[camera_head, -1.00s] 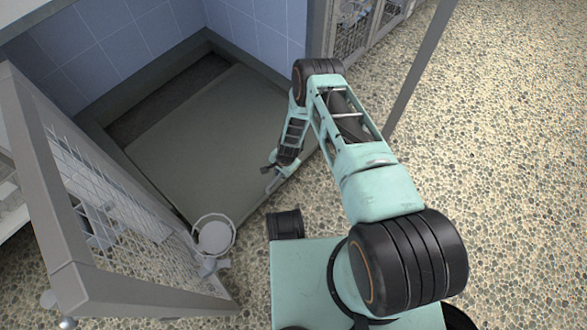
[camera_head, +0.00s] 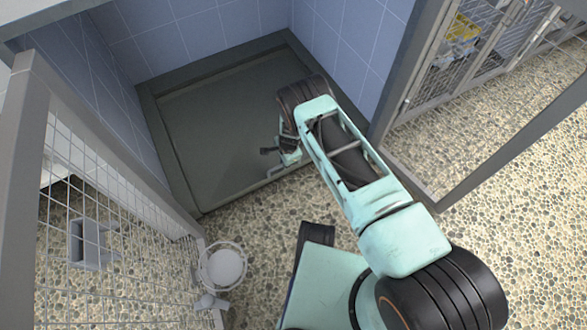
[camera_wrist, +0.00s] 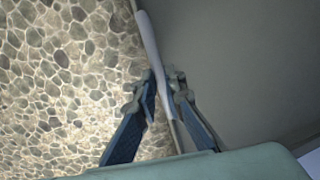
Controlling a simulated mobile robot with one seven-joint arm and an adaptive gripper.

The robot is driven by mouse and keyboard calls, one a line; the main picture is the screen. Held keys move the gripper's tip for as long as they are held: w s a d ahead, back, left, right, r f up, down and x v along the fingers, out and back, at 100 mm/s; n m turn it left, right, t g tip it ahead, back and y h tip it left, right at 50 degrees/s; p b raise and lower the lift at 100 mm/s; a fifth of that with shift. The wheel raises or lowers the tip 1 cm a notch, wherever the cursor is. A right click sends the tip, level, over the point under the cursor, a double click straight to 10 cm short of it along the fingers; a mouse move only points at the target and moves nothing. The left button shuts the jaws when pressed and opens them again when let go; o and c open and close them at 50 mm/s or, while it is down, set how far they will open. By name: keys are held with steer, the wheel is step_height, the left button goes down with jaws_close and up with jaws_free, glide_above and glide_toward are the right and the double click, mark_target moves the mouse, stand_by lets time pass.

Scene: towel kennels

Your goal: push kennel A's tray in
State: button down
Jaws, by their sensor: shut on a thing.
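The grey-green tray (camera_head: 215,125) lies flat on the floor of the blue-tiled kennel, inside a dark raised border. Its back edge is close to the border at the back. Its front edge is at the kennel's open front, partly hidden by my arm. My gripper (camera_head: 277,158) is at this front edge. In the wrist view, my gripper (camera_wrist: 161,96) is shut on a pale bar-shaped handle (camera_wrist: 150,42) along the edge of the tray (camera_wrist: 245,65), one finger on each side. No kennel letter is readable.
A mesh door (camera_head: 110,185) stands open on the left, with a round bowl (camera_head: 223,266) in a ring holder. A grey door frame (camera_head: 480,165) stands open on the right. Neighbouring mesh kennels (camera_head: 480,50) are at upper right. Pebbled floor is clear at right.

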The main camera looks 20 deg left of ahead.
steer(key=shift+w+a, duration=0.8)
steer(key=shift+w+r, duration=0.1)
steer(key=c, duration=2.1)
jaws_free()
steer(key=shift+a, duration=0.1)
steer(key=shift+o, duration=0.4)
step_height(320, 180, up, 12)
steer(key=s+d, duration=0.1)
steer(key=shift+s+d+f, duration=0.2)
steer(key=shift+s+d, duration=0.15)
steer(key=shift+d, duration=0.05)
